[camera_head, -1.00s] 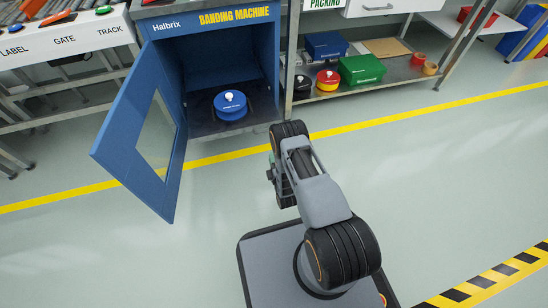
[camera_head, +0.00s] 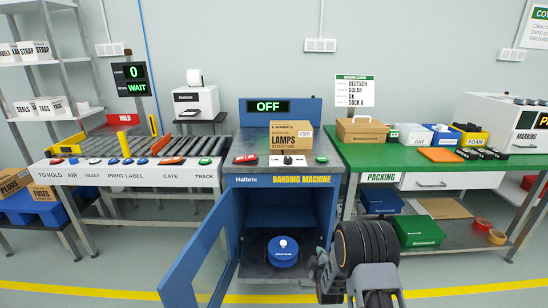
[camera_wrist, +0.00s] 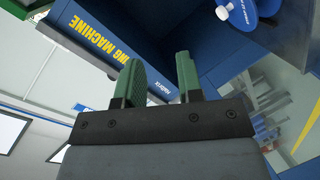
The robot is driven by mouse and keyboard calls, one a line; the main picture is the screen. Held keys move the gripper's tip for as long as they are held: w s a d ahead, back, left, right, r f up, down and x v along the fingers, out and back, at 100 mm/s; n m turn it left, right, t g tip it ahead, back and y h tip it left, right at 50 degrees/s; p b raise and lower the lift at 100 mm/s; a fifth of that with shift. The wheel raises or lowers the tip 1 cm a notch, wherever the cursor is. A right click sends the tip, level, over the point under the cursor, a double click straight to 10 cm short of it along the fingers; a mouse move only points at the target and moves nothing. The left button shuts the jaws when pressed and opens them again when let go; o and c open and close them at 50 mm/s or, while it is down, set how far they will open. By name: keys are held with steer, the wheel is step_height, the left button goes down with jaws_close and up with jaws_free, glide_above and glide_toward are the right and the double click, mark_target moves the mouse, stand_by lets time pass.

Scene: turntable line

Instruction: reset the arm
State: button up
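My gripper (camera_wrist: 158,75) shows in the wrist view with its two green fingers spread apart and nothing between them. In the head view my arm stands at the lower right of centre, in front of the banding machine (camera_head: 228,192); the fingers are not clear there. The machine's blue cabinet door (camera_head: 197,270) hangs open to the left. Inside sits a round blue reel (camera_head: 283,252) with a white knob. In the wrist view the reel (camera_wrist: 262,12) is at the upper right, apart from the fingers.
A cardboard LAMPS box (camera_head: 291,140) sits on the machine, under a display reading OFF. A roller conveyor (camera_head: 165,148) is on the left. A green packing table (camera_head: 400,155) with boxes is on the right, with a lower shelf. Floor shows in front.

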steer(key=s+r+m+g+p, duration=0.25)
steer(key=r+p, duration=0.25)
steer(key=r, duration=0.6)
steer(key=s+r+m+g+p, duration=0.15)
steer(key=s+r+p, duration=0.25)
steer(key=r, duration=0.6)
steer(key=s+r+m+g+p, duration=0.2)
steer(key=s+r+p, duration=0.25)
steer(key=r, duration=0.65)
steer(key=s+r+m+g+p, duration=0.5)
steer(key=s+r+p, duration=0.5)
steer(key=s+r, duration=0.7)
steer(key=s+m, duration=0.1)
steer(key=s, duration=0.2)
steer(key=shift+s+a+p, duration=0.15)
steer(key=shift+p, duration=0.2)
